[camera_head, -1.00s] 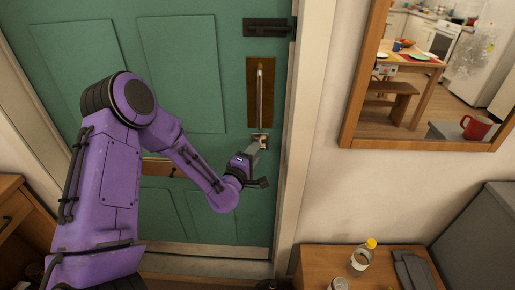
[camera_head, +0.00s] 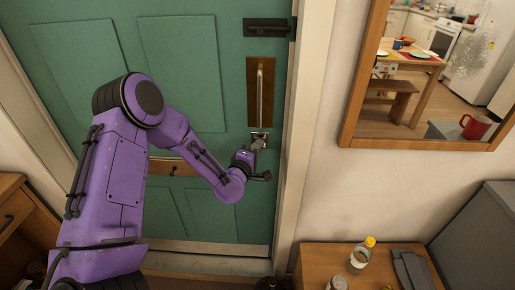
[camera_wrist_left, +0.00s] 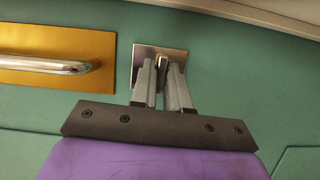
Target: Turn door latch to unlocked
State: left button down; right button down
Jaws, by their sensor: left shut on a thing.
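The green door (camera_head: 210,100) is closed in its frame. The latch is a small knob on a square silver plate (camera_head: 259,139) near the door's right edge, below the brass handle plate with its upright bar (camera_head: 260,88). In the left wrist view the latch knob (camera_wrist_left: 162,62) stands between the fingertips, in front of its plate (camera_wrist_left: 143,55). My left gripper (camera_head: 257,143) is shut on the latch knob; its fingers (camera_wrist_left: 163,72) hide part of the knob and plate. My right gripper is not in view.
A black bolt (camera_head: 267,27) sits at the door's top right. A brass mail slot (camera_head: 170,167) is behind my left arm. A wooden cabinet (camera_head: 320,258) with a yellow-capped bottle (camera_head: 361,254) stands at lower right. A mirror (camera_head: 350,100) hangs on the wall.

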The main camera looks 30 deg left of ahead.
pick_arm(q)
jog(key=shift+w+d+r+m+g+y+p, duration=0.1)
jog(key=shift+m+g+y+p, duration=0.8)
jog(key=shift+m+p, duration=1)
jog(key=shift+d+r+m+g+y+p, duration=0.1)
jog(key=shift+m+g+y+p, duration=0.4)
jog(key=shift+m+g+p, duration=1.35)
jog(key=shift+w+d+r+m+g+y+p, duration=0.1)
jog(key=shift+m+g+y+p, duration=0.5)
jog(key=shift+m, duration=2.15)
jog(key=shift+t+p, duration=0.25)
jog(key=shift+p, duration=0.2)
jog(key=c, duration=1.2)
grip_release()
jog(key=b+v, duration=0.1)
jog(key=v, duration=0.9)
jog(key=shift+s+d+b, duration=0.2)
jog(key=shift+d+b, duration=0.05)
jog(key=shift+b, duration=0.1)
